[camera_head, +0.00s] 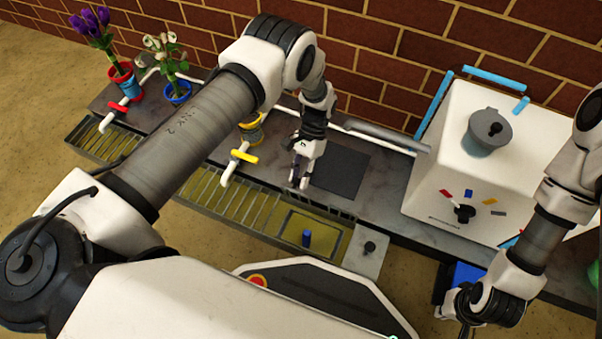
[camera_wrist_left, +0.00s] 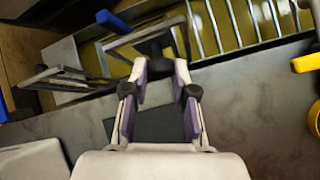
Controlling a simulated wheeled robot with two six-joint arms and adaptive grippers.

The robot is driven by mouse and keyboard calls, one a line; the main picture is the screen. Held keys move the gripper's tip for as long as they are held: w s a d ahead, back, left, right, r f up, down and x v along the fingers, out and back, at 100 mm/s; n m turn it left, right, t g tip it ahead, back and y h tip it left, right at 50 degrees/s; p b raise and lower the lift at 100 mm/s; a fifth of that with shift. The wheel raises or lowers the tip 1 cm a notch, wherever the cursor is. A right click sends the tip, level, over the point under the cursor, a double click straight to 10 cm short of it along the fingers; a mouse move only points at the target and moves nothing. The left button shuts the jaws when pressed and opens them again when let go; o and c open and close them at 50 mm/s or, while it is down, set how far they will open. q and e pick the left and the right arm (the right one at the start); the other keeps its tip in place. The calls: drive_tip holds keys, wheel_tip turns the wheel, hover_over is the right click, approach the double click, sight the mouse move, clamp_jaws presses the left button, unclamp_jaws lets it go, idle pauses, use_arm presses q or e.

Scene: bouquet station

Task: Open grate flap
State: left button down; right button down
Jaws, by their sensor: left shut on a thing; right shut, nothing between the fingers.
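My left gripper (camera_head: 299,184) points down at the back edge of the trough. In the left wrist view its two purple-lined fingers (camera_wrist_left: 158,82) are closed around a dark part at the rim of a framed section, which I take to be the grate flap (camera_wrist_left: 120,48). How far the flap is raised is unclear. My right gripper (camera_head: 462,312) is shut and empty at the lower right.
The slatted trough (camera_head: 205,190) runs along the counter front. White taps with a red handle (camera_head: 118,107) and yellow handle (camera_head: 244,156) reach over it. A white machine (camera_head: 450,190) stands right; potted flowers (camera_head: 122,80) stand left.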

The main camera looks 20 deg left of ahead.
use_arm(q)
drive_tip(key=shift+w+a+f, duration=0.15)
drive_tip(key=shift+w, duration=0.25)
drive_tip(key=shift+w+a+f, duration=0.1)
drive_tip(key=shift+w+f, duration=0.05)
drive_tip(key=shift+w, duration=0.25)
use_arm(e)
drive_tip(key=shift+w+f, duration=0.45)
use_arm(q)
drive_tip(key=c, duration=1.2)
unclamp_jaws()
drive_tip(key=shift+o, duration=1.3)
drive_tip(key=shift+a, duration=0.15)
use_arm(e)
drive_tip(key=shift+w+a, duration=0.1)
drive_tip(key=shift+a, duration=0.05)
